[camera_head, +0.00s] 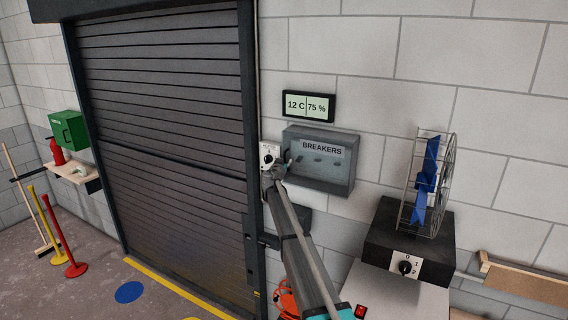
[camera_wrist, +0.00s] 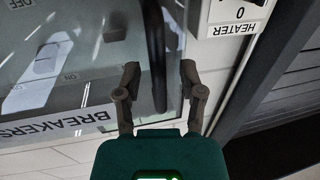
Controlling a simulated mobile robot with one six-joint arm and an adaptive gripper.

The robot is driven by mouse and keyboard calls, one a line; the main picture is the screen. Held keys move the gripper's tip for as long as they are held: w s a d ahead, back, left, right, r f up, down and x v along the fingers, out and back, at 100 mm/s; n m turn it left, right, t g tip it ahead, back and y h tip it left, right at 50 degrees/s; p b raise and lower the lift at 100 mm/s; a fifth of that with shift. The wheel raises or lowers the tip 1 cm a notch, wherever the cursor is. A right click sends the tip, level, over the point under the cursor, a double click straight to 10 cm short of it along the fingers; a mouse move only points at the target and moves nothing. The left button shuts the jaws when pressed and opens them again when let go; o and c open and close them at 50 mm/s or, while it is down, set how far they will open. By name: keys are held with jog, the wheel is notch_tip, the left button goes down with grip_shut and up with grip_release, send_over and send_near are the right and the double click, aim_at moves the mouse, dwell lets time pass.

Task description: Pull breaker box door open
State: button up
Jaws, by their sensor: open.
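The grey breaker box (camera_head: 345,178) hangs on the block wall, with a clear door labelled BREAKERS (camera_head: 322,148). The door looks closed, with switches visible behind it. In the wrist view the door (camera_wrist: 95,75) fills the left, its label upside down. A dark upright bar handle (camera_wrist: 157,45) stands near the door's edge. My gripper (camera_wrist: 160,72) is open, with one finger on each side of the handle in the picture. I cannot tell whether either finger touches it. In the head view my gripper (camera_head: 279,168) is at the box's left side, partly hidden by my arm.
A white HEATER switch plate (camera_head: 268,156) sits just left of the box, close to my gripper. A roller shutter (camera_head: 165,120) stands further left. A caged fan (camera_head: 427,185) on a dark base stands to the right. A thermometer display (camera_head: 308,106) hangs above the box.

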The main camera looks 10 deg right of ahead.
grip_shut()
jog(key=shift+a, duration=0.15)
